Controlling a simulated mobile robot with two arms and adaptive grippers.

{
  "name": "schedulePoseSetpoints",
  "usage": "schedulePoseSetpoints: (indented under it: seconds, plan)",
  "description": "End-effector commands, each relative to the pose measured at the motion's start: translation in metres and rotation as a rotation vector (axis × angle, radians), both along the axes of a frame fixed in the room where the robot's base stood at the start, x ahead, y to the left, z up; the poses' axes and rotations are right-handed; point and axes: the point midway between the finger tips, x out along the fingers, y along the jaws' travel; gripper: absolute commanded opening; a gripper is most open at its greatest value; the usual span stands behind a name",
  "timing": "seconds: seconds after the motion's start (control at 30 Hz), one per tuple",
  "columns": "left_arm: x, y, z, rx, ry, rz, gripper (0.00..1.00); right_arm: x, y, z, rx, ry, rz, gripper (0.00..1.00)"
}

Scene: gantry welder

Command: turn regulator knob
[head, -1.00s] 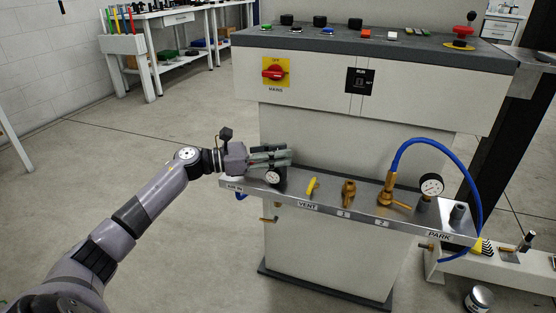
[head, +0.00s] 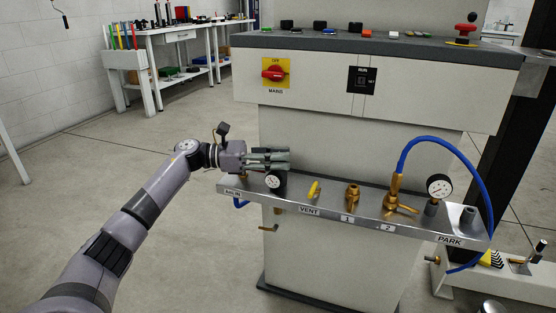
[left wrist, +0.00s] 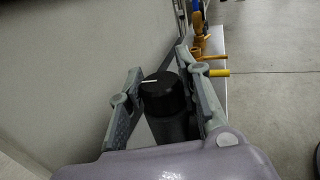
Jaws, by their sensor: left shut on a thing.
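The regulator knob (left wrist: 160,88) is a black cylinder with a white pointer line on its top, seen in the left wrist view between the two fingers. My left gripper (left wrist: 158,95) is shut on this knob, with one finger on each side. In the head view my left gripper (head: 278,160) is at the left end of the metal shelf (head: 268,198), by the AIR IN label. There the fingers hide most of the knob. A small round gauge (head: 273,181) shows just below the fingers. My right gripper is in neither view.
Along the shelf stand a yellow vent handle (head: 314,189), brass valves (head: 352,196), a blue hose (head: 440,146) and a second gauge (head: 439,187). The panel above carries the red mains switch (head: 274,72). The floor left of the machine is clear.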

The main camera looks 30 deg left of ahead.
Motion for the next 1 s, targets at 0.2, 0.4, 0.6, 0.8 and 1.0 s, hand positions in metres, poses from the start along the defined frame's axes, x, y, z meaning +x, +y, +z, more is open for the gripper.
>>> schedulePoseSetpoints:
  seconds: [0.2, 0.4, 0.6, 0.8, 1.0]
  plan:
    - [0.0003, 0.0002, 0.0006, 0.0, -0.001, -0.001, 0.04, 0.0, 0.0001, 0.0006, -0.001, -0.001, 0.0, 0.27]
    - [0.0003, 0.0001, 0.0005, 0.0, -0.001, -0.001, 0.35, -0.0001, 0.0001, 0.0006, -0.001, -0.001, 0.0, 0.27]
    - [0.0001, 0.0, 0.0003, 0.0, -0.001, -0.001, 0.49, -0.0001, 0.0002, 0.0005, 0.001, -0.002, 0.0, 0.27]
    - [0.0001, -0.0001, 0.0001, 0.0, 0.0, -0.001, 0.53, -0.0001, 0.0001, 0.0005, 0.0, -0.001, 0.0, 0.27]
    - [-0.0014, 0.0026, -0.0003, 0.001, 0.001, -0.001, 0.53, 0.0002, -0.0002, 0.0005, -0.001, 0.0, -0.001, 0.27]
